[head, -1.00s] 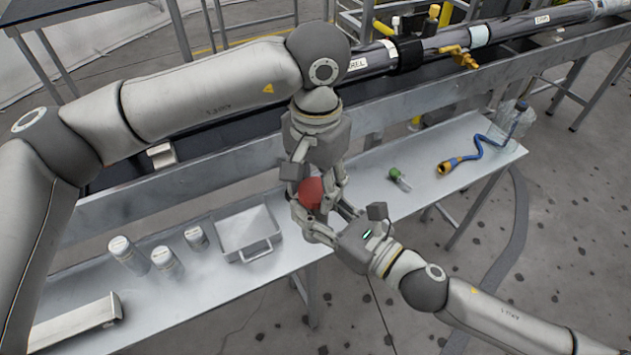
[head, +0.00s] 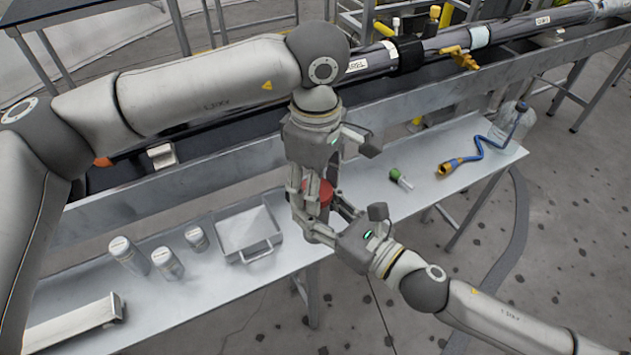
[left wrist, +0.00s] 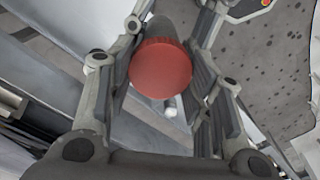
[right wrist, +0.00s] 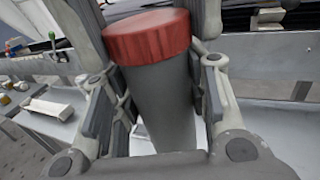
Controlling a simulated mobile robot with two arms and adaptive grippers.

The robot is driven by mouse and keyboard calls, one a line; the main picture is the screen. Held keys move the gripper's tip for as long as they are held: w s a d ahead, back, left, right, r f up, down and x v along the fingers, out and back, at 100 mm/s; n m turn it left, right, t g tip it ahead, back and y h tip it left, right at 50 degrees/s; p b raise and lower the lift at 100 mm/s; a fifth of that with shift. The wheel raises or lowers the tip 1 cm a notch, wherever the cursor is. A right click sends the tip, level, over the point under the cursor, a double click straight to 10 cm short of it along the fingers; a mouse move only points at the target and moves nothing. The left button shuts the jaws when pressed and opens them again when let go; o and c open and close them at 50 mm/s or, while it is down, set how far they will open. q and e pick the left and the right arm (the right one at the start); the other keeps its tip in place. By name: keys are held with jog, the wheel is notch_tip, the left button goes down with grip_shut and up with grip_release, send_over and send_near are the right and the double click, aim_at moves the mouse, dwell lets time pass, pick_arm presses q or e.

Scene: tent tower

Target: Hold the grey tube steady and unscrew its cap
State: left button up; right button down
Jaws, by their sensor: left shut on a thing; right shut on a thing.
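The grey tube (right wrist: 160,105) stands upright in the right wrist view with the red cap (right wrist: 148,37) on its top. My right gripper (head: 325,217) is shut on the tube's body from the side, below the cap. My left gripper (head: 312,193) points down from above and is shut on the red cap, which also shows in the left wrist view (left wrist: 160,68) between its fingers. In the head view the fingers hide most of the tube and part of the cap.
On the bench are a metal tray (head: 276,252), several canisters (head: 167,263), a long metal box (head: 75,325), a green-capped vial (head: 401,179), a blue hose (head: 480,150) and a clear bottle (head: 508,125). A long labelled barrel (head: 440,42) lies behind.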

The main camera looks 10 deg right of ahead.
pick_arm(q)
jog(key=n, duration=0.3)
jog(key=shift+d, duration=0.15)
pick_arm(e)
jog(key=shift+s+a+r, duration=0.1)
jog(key=shift+a, duration=0.05)
pick_arm(q)
jog(key=n, duration=1.4)
jog(key=shift+a+r+n, duration=0.1)
jog(key=shift+a+n, duration=0.15)
jog(key=shift+n, duration=0.15)
jog(key=n, duration=1.6)
jog(key=shift+s, duration=0.1)
jog(key=shift+a, duration=0.1)
